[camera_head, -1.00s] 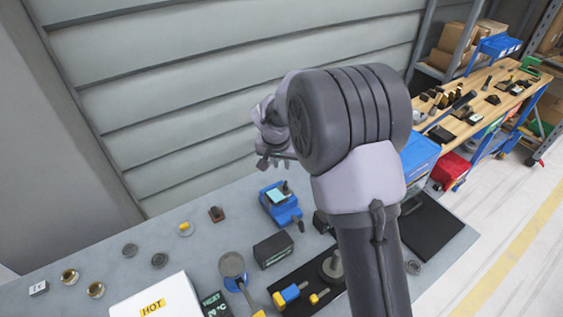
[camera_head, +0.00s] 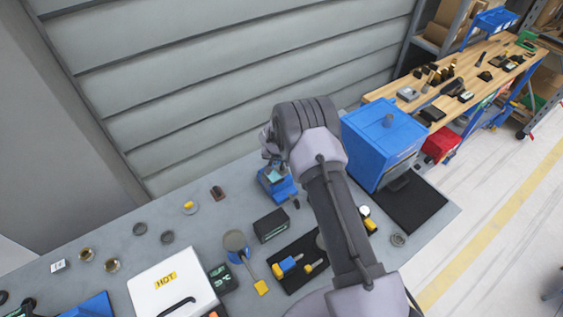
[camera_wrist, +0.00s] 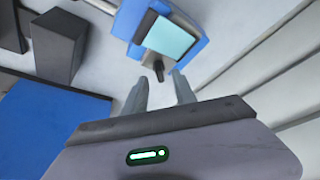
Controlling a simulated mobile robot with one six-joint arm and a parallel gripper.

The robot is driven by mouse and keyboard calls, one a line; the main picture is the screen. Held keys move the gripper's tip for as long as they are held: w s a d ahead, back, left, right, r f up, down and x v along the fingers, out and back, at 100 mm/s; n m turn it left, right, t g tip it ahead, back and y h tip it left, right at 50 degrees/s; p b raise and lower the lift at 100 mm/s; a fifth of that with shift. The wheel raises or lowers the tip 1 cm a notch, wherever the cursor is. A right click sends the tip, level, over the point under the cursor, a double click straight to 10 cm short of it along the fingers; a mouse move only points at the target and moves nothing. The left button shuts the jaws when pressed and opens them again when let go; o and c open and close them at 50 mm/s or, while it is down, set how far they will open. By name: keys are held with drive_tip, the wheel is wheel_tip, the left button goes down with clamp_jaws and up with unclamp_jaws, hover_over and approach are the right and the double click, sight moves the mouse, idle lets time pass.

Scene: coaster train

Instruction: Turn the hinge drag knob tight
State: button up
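A blue device (camera_head: 275,186) with a light-cyan plate (camera_wrist: 170,37) stands on the grey bench, below my wrist in the head view. In the wrist view the blue device (camera_wrist: 197,48) is at the top centre. A small dark knob (camera_wrist: 158,71) sticks out from its near side, which I take to be the hinge drag knob. My gripper (camera_wrist: 159,80) is open. Its two fingers point at the knob, with the knob's end at or just beyond the gap between the tips. I cannot tell whether they touch. In the head view my arm hides the fingers and knob.
A large blue box (camera_head: 378,140) stands to the right of my wrist. A black box (camera_head: 271,225) and a tray (camera_head: 284,252) with tools are nearer. A white HOT box (camera_head: 150,288) is at front left. The ribbed wall (camera_head: 220,95) rises behind.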

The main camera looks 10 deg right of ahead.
drive_tip(key=shift+x, duration=1)
clamp_jaws()
drive_tip(key=shift+w+f+b, duration=0.1)
drive_tip(key=shift+f+b, duration=0.1)
drive_tip(key=shift+b, duration=0.25)
drive_tip(key=shift+f+m+b, duration=0.25)
drive_tip(key=shift+m+b, duration=0.15)
drive_tip(key=shift+b, duration=0.8)
drive_tip(key=shift+f+m+h+b, duration=0.1)
drive_tip(key=shift+m+h+b, duration=0.2)
drive_tip(key=shift+b, duration=0.8)
drive_tip(key=shift+m+b, duration=0.4)
drive_tip(key=shift+b, duration=0.45)
drive_tip(key=shift+a+r+m+h+b, duration=0.1)
drive_tip(key=shift+r+m+h+b, duration=0.25)
drive_tip(key=shift+b, duration=0.5)
drive_tip(key=shift+r+g, duration=0.2)
drive_tip(key=shift+g, duration=0.1)
